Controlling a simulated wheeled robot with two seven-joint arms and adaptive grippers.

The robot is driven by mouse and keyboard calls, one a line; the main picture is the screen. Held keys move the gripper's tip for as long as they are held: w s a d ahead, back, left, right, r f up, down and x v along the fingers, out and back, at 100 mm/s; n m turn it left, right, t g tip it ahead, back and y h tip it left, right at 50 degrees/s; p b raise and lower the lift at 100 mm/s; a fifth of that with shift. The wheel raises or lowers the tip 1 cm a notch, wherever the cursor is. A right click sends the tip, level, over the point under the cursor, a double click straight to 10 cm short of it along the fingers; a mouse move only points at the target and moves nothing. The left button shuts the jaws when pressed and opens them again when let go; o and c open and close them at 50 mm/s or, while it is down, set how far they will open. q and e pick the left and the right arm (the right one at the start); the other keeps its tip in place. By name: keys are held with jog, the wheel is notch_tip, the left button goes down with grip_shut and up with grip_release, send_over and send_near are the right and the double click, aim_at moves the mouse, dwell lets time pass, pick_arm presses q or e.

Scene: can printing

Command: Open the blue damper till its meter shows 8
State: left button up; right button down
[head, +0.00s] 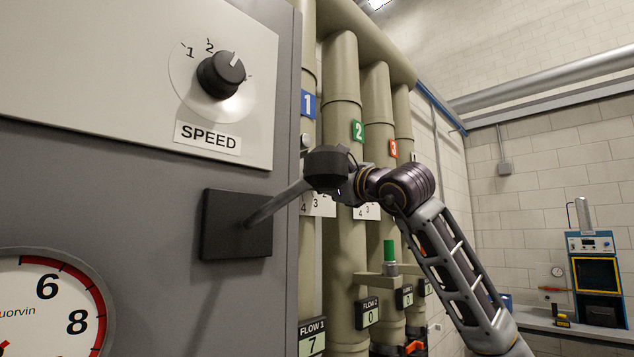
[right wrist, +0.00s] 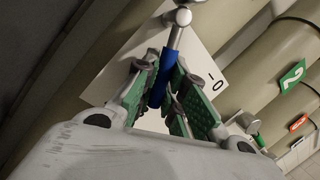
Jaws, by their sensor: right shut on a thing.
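The blue damper's handle (right wrist: 161,86) is a blue grip on a metal stem in the right wrist view. My right gripper (right wrist: 165,75) is shut around this grip, its green-padded fingers on both sides. Behind it is a white scale plate (right wrist: 208,68), with a 0 readable. In the head view my right arm (head: 440,250) reaches in from the right, and its gripper and the blue handle are hidden. Pipe 1 carries a blue sign (head: 308,104). The FLOW 1 meter (head: 312,341) at the bottom shows 7. My left gripper is not in view.
A grey cabinet with a SPEED knob (head: 221,75), a gauge (head: 45,305) and a black-knobbed lever (head: 280,203) stands close on the left. Pipe 2 (head: 345,130) and further pipes stand to the right. A bench with a blue machine (head: 597,275) is at far right.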

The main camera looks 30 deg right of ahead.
jog(key=c, duration=1.7)
grip_release()
jog(key=shift+c, duration=0.2)
jog(key=shift+s, duration=0.1)
jog(key=v, duration=1.1)
jog(key=shift+s+d, duration=0.15)
jog(key=shift+s, duration=0.2)
jog(key=shift+f, duration=0.1)
